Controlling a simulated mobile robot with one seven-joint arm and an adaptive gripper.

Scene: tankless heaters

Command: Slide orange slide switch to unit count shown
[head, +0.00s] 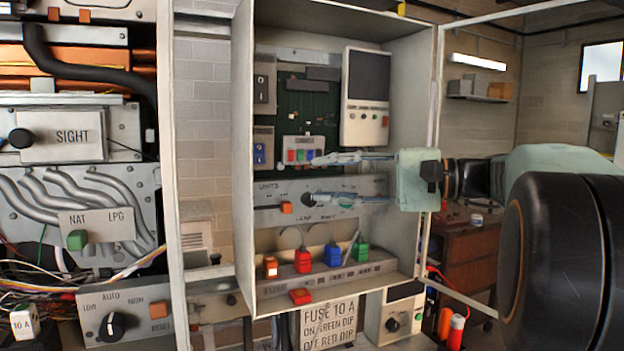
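A round dark-blue knob (308,200) shows by the lower fingertip. I can read no unit count.
A white unit with a dark screen (368,75) hangs above my gripper. Several coloured plugs, one red (303,260), stand below. A sign (328,325) reads FUSE 10 A. The cabinet's side walls (243,150) bound the space. A SIGHT panel (70,137) is at left.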

